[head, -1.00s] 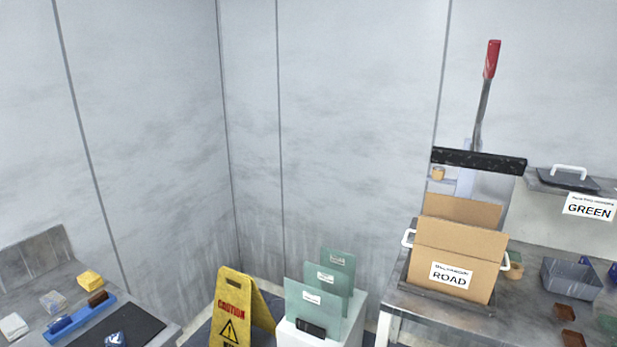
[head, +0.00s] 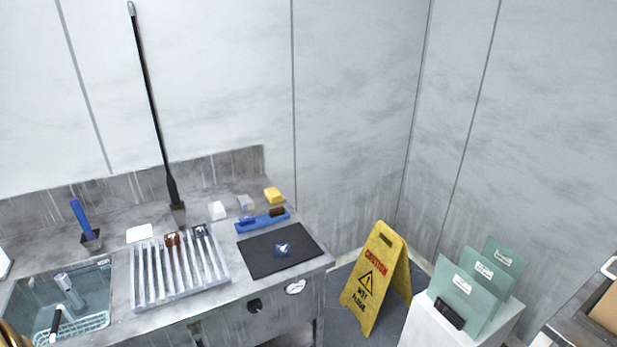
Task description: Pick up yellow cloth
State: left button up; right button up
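A small yellow block-like item (head: 273,195), which looks like the folded yellow cloth, lies on the grey counter (head: 225,292) at its back right, close to the wall. It is just behind a blue tray (head: 248,223) holding a brown piece, and right of a greyish clear item (head: 245,202) and a white one (head: 217,210). Nothing covers it.
A black mat (head: 258,252) with a small blue item (head: 283,250) lies in front of the tray. Left are a slatted rack (head: 152,280) and a sink (head: 30,308). A yellow caution sign (head: 372,285) stands on the floor right of the counter, beside a white stand with green panels (head: 462,300).

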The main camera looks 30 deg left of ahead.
aim_at(274, 195)
jog(key=u, duration=1.25)
